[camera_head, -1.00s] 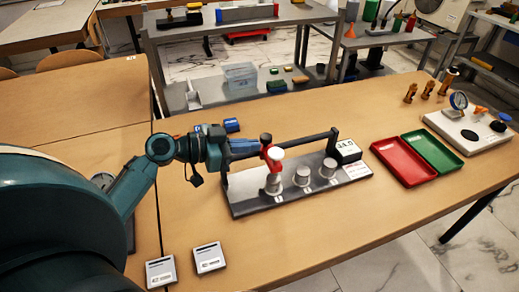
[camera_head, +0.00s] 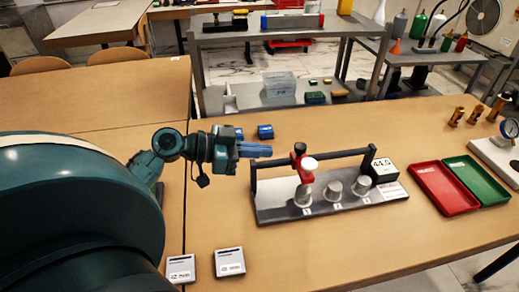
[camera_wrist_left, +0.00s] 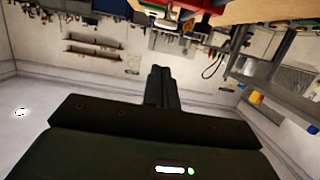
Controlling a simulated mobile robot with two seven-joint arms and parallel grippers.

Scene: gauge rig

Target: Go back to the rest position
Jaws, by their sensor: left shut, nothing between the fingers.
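My left gripper (camera_head: 262,150) is shut and empty, to the left of the gauge rig (camera_head: 330,206) and apart from it. Its closed fingers also show in the left wrist view (camera_wrist_left: 161,88). The rig has a dark rail over three metal cylinders, with a red clamp-like part (camera_head: 304,168) at the leftmost cylinder. A display box (camera_head: 383,170) reading about 44.5 stands at the rig's right end. My right gripper is not in view.
Two blue blocks (camera_head: 265,131) lie behind my gripper. A red tray (camera_head: 444,188) and a green tray (camera_head: 478,180) lie to the right. Brass pieces (camera_head: 457,116) stand behind them. The table front is mostly clear.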

